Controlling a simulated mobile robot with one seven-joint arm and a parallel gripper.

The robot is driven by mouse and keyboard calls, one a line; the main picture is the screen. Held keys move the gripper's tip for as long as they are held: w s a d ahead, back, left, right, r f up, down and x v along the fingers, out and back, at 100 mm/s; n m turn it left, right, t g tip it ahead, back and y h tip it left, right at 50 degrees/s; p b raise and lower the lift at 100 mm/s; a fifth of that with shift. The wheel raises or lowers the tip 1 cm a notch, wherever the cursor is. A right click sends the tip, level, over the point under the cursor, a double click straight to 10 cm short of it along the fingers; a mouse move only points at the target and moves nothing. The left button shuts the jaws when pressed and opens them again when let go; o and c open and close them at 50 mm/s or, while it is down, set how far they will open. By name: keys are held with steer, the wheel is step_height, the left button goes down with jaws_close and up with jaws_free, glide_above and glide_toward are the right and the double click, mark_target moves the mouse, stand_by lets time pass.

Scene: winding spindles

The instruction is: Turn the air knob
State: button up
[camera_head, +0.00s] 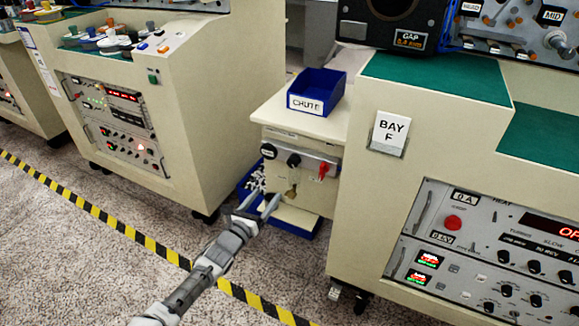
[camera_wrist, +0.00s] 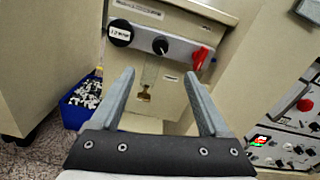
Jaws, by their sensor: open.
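A black knob (camera_head: 293,160) sits in the middle of a grey panel on the front of the small cream cabinet. It also shows in the wrist view (camera_wrist: 160,46), with a small white pointer mark, just above the gap between my fingertips. I take it for the air knob, but no readable label confirms this. A round black dial (camera_wrist: 121,33) with a white readout is left of it, and a red lever (camera_wrist: 200,58) is right of it. My gripper (camera_head: 258,204) is open and empty in front of the cabinet, below the panel and apart from the knob.
A blue bin (camera_wrist: 84,103) of small pieces stands at the cabinet's lower left. A blue CHUTE tray (camera_head: 318,93) sits on top. Large cream machines flank the cabinet on both sides. Yellow-black tape (camera_head: 127,231) crosses the open floor.

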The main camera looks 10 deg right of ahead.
mark_target(291, 163)
steer(key=b+x, duration=0.3)
steer(key=x, duration=1.1)
steer(key=shift+w+d+f+b, duration=0.15)
steer(key=shift+w+d+b, duration=0.15)
steer(key=shift+b, duration=0.1)
steer(key=shift+w+d, duration=0.35)
steer(key=shift+w, duration=0.15)
steer(key=shift+c, duration=0.3)
jaws_close()
